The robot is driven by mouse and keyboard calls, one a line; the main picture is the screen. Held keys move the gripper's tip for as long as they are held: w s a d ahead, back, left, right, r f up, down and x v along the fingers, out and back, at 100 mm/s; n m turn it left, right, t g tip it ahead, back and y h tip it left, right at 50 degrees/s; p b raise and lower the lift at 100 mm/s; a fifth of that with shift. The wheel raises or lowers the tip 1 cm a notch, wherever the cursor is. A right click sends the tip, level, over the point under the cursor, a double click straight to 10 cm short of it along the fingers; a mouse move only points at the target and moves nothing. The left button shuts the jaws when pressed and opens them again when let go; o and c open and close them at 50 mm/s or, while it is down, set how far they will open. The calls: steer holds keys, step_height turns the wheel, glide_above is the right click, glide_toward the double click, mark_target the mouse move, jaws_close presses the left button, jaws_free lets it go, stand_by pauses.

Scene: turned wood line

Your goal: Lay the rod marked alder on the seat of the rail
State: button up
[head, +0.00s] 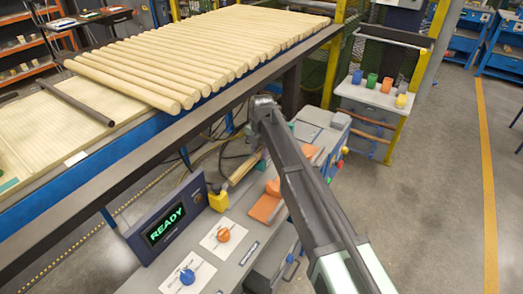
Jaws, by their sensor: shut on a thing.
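Several pale wooden rods (205,55) lie side by side on a raised line at the upper left, their near ends in a row. I cannot read a marking on any of them, so I cannot tell which is alder. A short pale wooden piece (242,168) slants up from a yellow block (219,201) on the grey bench, its upper end close to my arm. My arm reaches in from the lower right and hides part of the bench. My gripper's fingers do not show. I cannot pick out the seat of the rail with certainty.
A dark bar (78,102) lies on the line left of the rods. The bench holds a READY display (165,227), orange (224,235) and blue (187,276) knobs, and orange blocks (265,207). The right floor is clear.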

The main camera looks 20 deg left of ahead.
steer(key=shift+s+d+f, duration=0.2)
steer(key=shift+s+f, duration=0.05)
steer(key=shift+f, duration=0.05)
steer(key=o, duration=0.9)
steer(key=shift+s, duration=0.15)
steer(key=shift+o, duration=0.5)
step_height(320, 180, up, 13)
steer(key=w+p, duration=0.1)
steer(key=p, duration=1.2)
steer(key=shift+a+p, duration=0.15)
steer(key=shift+p, duration=0.15)
steer(key=shift+f, duration=0.1)
